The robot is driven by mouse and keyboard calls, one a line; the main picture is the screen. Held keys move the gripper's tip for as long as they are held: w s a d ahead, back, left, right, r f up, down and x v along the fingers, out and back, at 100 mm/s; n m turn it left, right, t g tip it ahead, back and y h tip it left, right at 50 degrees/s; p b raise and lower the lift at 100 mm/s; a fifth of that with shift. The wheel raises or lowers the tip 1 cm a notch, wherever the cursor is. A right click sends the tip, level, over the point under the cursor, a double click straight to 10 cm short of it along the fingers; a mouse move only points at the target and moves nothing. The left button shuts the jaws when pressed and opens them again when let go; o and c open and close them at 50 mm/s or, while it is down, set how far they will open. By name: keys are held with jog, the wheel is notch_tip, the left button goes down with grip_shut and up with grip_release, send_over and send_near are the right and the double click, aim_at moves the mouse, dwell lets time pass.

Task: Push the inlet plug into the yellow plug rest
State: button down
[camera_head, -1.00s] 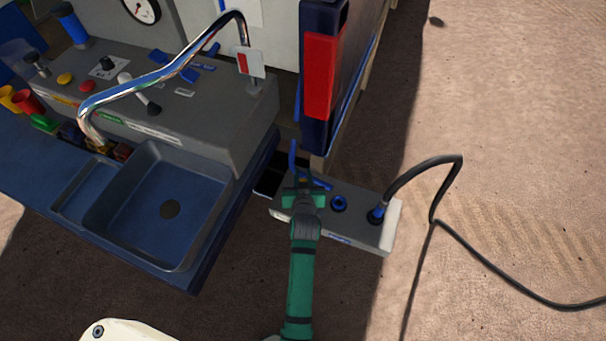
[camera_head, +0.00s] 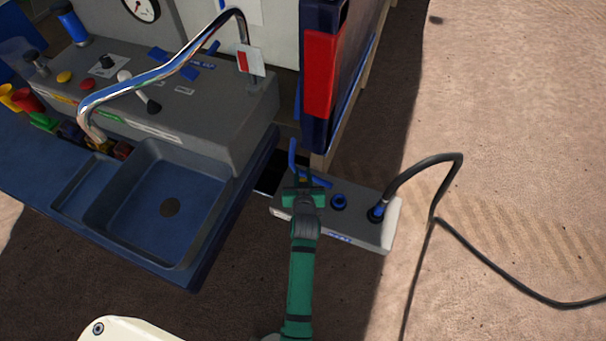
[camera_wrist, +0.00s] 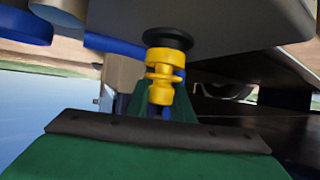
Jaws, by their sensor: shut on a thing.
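My gripper (camera_head: 304,190) is shut over the left end of a grey socket box (camera_head: 354,231), with its arm coming from below. In the wrist view, a yellow fitting, which I take for the inlet plug (camera_wrist: 160,78), stands in line with the green gripper. Its end by the gripper lies between the fingers. Its other end meets a black round collar (camera_wrist: 167,39) against a grey face (camera_wrist: 225,20). How deep it sits there is hidden. I cannot tell a separate yellow plug rest from the plug.
A blue bent handle (camera_head: 293,156) rises just behind my gripper. A blue socket (camera_head: 338,202) is right of it, then a black hose (camera_head: 420,165) plugged into the box. A red and blue cabinet (camera_head: 318,75) stands close behind. A blue sink (camera_head: 165,205) is left.

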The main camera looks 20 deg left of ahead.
jog(key=shift+f, duration=0.35)
jog(key=c, duration=1.5)
grip_release()
jog(key=shift+o, duration=0.2)
jog(key=v, duration=1)
jog(key=shift+s+d+r, duration=0.1)
jog(key=shift+s, duration=0.05)
jog(key=shift+s+r, duration=0.1)
jog(key=shift+s, duration=0.15)
jog(key=s+d+r+m+t+h, duration=0.1)
jog(key=s+d, duration=0.4)
jog(key=s, duration=0.3)
jog(key=s+d+m+t+h, duration=0.1)
jog(key=s+d+m+h, duration=0.1)
jog(key=s+d, duration=0.45)
jog(key=s+d+r, duration=0.1)
jog(key=s+r, duration=0.4)
jog(key=s, duration=0.2)
jog(key=s+d+r+m+t+h, duration=0.1)
jog(key=s+d+r, duration=0.1)
jog(key=s+r, duration=0.3)
jog(key=s, duration=0.3)
jog(key=shift+h, duration=0.3)
